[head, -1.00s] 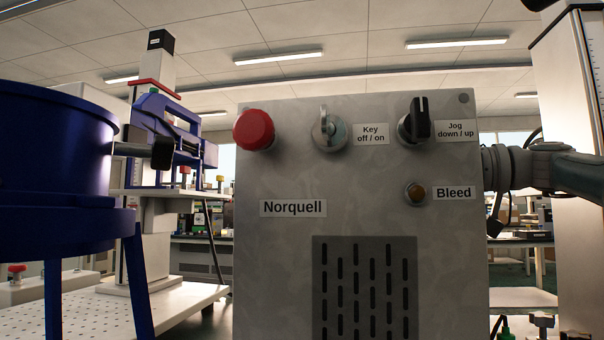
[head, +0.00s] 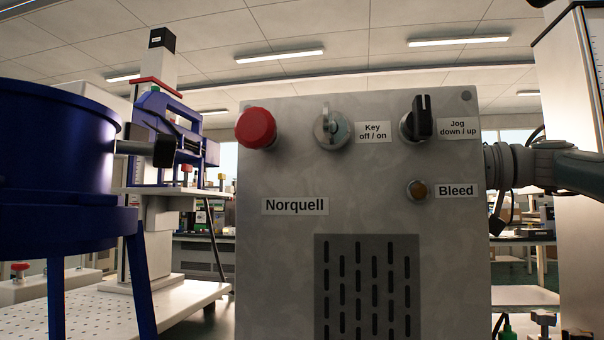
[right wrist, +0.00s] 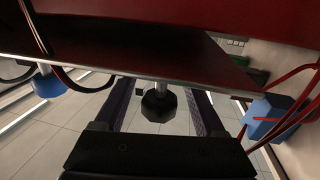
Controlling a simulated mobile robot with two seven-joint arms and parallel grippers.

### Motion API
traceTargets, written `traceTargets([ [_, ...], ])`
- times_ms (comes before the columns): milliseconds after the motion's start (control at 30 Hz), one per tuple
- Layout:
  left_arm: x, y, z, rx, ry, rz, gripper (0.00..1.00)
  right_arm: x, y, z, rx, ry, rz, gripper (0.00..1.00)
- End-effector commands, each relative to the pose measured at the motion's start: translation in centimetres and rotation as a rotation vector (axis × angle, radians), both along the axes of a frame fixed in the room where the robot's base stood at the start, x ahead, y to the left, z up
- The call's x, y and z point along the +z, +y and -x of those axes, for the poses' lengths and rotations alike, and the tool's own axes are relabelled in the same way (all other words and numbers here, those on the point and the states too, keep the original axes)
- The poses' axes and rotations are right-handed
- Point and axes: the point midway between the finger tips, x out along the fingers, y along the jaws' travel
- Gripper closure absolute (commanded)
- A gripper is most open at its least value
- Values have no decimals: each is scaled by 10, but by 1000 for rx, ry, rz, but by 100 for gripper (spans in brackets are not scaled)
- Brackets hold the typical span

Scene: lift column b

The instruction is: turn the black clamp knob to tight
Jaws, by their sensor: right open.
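In the right wrist view a black lobed clamp knob (right wrist: 159,105) hangs on a short metal stem below the edge of a dark red plate (right wrist: 130,48). My right gripper (right wrist: 160,92) is open, with one long dark finger on each side of the knob. Gaps show between the knob and both fingers, so it does not look gripped. In the head view my right arm (head: 565,168) passes behind the grey panel, and its gripper and the clamp knob are hidden there. My left gripper is in neither view.
The grey panel (head: 290,240) fills the middle of the head view, with a red button (head: 256,128), key switch and black jog knob (head: 421,117). A blue drum (head: 55,150) stands left.

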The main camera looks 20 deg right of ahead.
Motion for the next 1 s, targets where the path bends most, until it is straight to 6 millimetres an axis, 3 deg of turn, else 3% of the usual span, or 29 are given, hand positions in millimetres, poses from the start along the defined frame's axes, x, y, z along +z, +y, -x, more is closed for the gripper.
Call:
traceTargets([
  [500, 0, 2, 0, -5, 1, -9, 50, 0, -64, 56, -3, 1, -1, 28],
  [1000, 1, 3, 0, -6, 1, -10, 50, 0, -73, 66, -1, 1, 1, 28],
])
